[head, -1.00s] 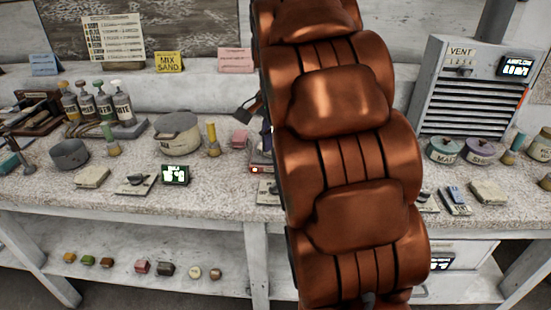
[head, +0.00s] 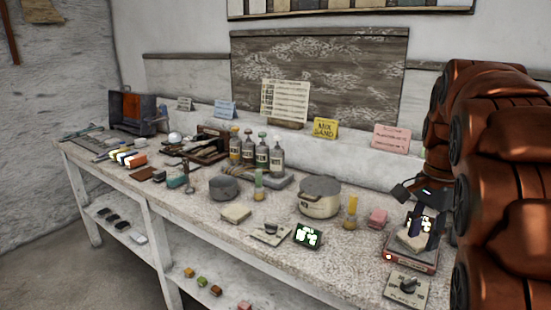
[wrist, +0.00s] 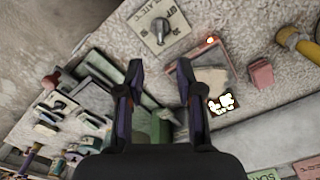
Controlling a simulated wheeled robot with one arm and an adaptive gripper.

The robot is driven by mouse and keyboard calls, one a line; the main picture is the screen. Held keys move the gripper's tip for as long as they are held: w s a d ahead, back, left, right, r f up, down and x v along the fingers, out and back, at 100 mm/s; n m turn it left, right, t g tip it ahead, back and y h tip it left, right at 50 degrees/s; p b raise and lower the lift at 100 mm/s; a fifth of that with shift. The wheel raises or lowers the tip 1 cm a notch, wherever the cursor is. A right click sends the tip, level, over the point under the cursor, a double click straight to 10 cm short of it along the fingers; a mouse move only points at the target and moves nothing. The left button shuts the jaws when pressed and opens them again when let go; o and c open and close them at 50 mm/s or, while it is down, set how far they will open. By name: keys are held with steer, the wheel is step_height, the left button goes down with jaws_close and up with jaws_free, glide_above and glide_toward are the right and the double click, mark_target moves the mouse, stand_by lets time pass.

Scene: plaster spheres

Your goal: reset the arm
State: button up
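My copper-coloured arm (head: 505,190) stands at the right edge of the head view. My gripper (wrist: 159,78) shows in the wrist view with its two dark fingers spread apart and nothing held between the tips. In the head view my gripper (head: 427,212) is small and partly hidden, above a small device with a reddish base (head: 412,257) on the bench. In the wrist view a plate with a dial knob (wrist: 161,28) lies beyond the fingertips.
The speckled bench (head: 330,275) is crowded. A lidded pot (head: 320,197), a yellow-topped tool (head: 351,211), a pink block (head: 377,218) and a lit green display (head: 307,236) stand left of my gripper. Several bottles (head: 262,155) stand farther back. Small coloured blocks (head: 202,281) lie on the lower shelf.

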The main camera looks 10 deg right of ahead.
steer(key=s+a+f+n+g, duration=0.1)
steer(key=s+a+f+n, duration=0.75)
steer(key=s, duration=0.35)
steer(key=s+a+f+n+g, duration=0.2)
steer(key=s+a+f+n, duration=0.6)
steer(key=s, duration=0.4)
step_height(320, 180, up, 15)
steer(key=a+m+t+p, duration=0.1)
steer(key=p, duration=1.2)
steer(key=shift+w+a+p, duration=0.15)
steer(key=shift+a+p, duration=0.1)
steer(key=shift+p, duration=0.1)
steer(key=shift+f, duration=0.1)
